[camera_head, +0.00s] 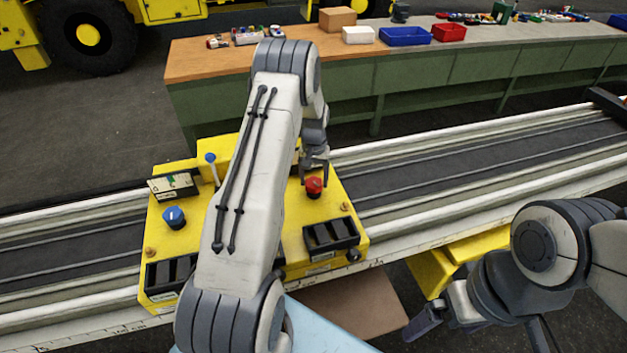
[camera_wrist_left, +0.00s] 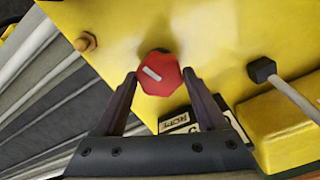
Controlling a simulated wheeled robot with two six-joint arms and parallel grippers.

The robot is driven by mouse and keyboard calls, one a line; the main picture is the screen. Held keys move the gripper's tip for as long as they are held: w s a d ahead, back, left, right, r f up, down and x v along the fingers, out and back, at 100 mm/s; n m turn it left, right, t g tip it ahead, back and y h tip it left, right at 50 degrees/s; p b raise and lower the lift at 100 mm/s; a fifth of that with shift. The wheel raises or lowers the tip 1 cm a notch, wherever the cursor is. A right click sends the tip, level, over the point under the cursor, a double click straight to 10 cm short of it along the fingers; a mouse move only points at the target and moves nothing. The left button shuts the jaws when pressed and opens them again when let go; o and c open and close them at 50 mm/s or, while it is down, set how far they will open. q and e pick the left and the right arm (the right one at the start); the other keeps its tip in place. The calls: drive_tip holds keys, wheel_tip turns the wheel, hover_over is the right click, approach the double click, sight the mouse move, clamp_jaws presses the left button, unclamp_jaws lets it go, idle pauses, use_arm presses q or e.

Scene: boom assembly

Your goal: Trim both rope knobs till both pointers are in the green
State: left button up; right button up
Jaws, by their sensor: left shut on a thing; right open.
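The yellow control box (camera_head: 330,205) sits across the rails. The red knob (camera_head: 314,187) is on its right part. My left gripper (camera_head: 314,170) is over this knob with its jaws shut on it. In the left wrist view, the red knob (camera_wrist_left: 158,75) with a pale mark lies between the fingertips. The blue knob (camera_head: 174,217) stands free at the left. A gauge plate (camera_head: 173,186) with a green patch is behind it; its pointer is too small to read. The red knob's gauge (camera_wrist_left: 190,122) is mostly covered by my gripper. My right gripper (camera_head: 482,330) is open and empty.
A lever with a blue tip (camera_head: 211,158) stands beside my left forearm, which hides the box's middle. Black switch blocks (camera_head: 331,235) line the front. A workbench (camera_head: 420,85) with blue and red bins is behind. A loader (camera_head: 88,35) stands back left.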

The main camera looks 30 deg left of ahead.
sight(314, 181)
use_arm(q)
drive_tip(key=o, duration=1.3)
drive_tip(key=shift+r, duration=0.1)
drive_tip(key=shift+r+b, duration=0.3)
drive_tip(key=shift+r, duration=0.05)
wheel_tip(314, 181, up, 10)
drive_tip(key=b, duration=0.3)
drive_tip(key=shift+f, duration=0.2)
drive_tip(key=shift+f, duration=0.1)
wheel_tip(314, 181, down, 9)
drive_tip(key=p, duration=0.3)
drive_tip(key=shift+f, duration=0.1)
drive_tip(key=shift+f+p, duration=0.3)
drive_tip(key=shift+f, duration=0.25)
